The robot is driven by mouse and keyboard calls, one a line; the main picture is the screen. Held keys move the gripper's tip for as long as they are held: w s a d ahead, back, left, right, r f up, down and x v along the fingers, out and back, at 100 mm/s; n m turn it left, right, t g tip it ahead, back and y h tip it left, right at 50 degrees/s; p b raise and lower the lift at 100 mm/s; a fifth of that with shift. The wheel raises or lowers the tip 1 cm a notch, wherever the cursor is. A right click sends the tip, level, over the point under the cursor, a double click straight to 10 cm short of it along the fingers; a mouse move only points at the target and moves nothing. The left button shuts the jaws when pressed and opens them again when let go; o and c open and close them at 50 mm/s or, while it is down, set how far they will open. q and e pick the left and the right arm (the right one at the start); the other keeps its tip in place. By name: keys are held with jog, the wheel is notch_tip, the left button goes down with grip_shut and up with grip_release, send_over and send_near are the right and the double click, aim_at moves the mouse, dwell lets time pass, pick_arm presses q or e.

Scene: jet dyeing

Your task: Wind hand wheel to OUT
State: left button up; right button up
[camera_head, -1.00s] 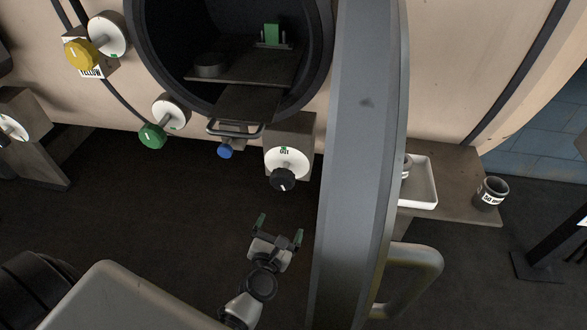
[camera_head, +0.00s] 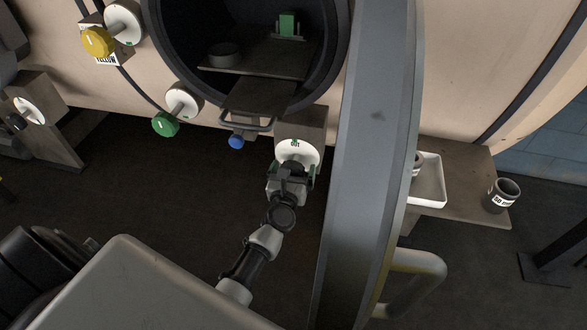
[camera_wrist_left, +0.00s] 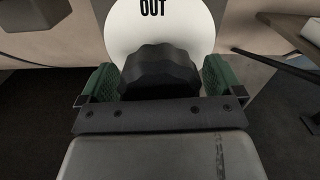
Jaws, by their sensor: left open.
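The hand wheel is a black scalloped knob (camera_wrist_left: 158,74) in front of a round white dial (camera_head: 299,152) marked OUT, on a box below the round opening. The dial also shows in the left wrist view (camera_wrist_left: 190,27), with OUT at its top. My left gripper (camera_head: 293,172) is at the knob, with its green-padded fingers on either side. In the left wrist view the fingers (camera_wrist_left: 159,82) are open, and the knob lies between them with small gaps showing. In the head view my gripper hides most of the knob. My right gripper is not in view.
A thick grey door edge (camera_head: 372,150) stands just right of the dial, with a handle (camera_head: 415,270) low down. A blue knob (camera_head: 237,142) and a green knob (camera_head: 166,124) are to the left. A white tray (camera_head: 429,181) sits on a shelf beyond the door.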

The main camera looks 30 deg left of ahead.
pick_arm(q)
jog(key=shift+w, duration=0.15)
jog(key=c, duration=0.9)
